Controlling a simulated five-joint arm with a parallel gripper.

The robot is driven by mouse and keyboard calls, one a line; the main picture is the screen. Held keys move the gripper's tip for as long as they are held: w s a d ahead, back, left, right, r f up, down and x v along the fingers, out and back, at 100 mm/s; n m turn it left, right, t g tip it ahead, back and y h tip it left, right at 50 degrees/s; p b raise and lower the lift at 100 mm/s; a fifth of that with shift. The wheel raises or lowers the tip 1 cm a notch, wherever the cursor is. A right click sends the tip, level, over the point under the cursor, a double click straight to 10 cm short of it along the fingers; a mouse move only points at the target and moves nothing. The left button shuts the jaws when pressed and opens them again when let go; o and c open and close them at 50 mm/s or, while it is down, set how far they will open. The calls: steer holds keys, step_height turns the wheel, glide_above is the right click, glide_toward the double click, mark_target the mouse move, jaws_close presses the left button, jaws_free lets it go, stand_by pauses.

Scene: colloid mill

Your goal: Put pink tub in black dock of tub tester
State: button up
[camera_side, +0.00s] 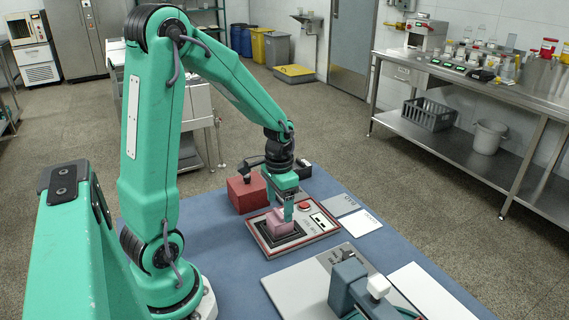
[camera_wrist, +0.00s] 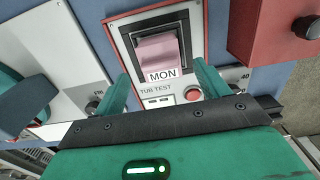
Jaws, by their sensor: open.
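The pink tub (camera_side: 278,224) sits at the black dock (camera_side: 292,240) of the tub tester (camera_side: 318,234). In the wrist view the pink tub (camera_wrist: 157,52) shows a white MON label, with the black dock (camera_wrist: 127,40) around it. Whether it is fully seated is hard to tell. My gripper (camera_side: 283,208) is directly over the tub. In the wrist view my open gripper (camera_wrist: 162,80) has one green finger on each side, with gaps between the fingers and the tub.
A red box (camera_side: 246,194) with a black knob stands just behind the tester. The tester has a red button (camera_side: 304,206). A grey plate with a teal-and-grey device (camera_side: 350,288) lies at the front. White and grey cards (camera_side: 360,222) lie right of the tester.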

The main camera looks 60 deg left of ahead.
step_height(320, 180, up, 7)
stand_by(0.3)
steer(key=shift+d, duration=0.1)
stand_by(0.5)
steer(key=s+d+r+t, duration=0.5)
steer(key=s+d+r, duration=0.3)
steer(key=d, duration=0.3)
steer(key=shift+s+d+r+t, duration=0.3)
steer(key=shift+d+r, duration=0.1)
steer(key=shift+r, duration=0.4)
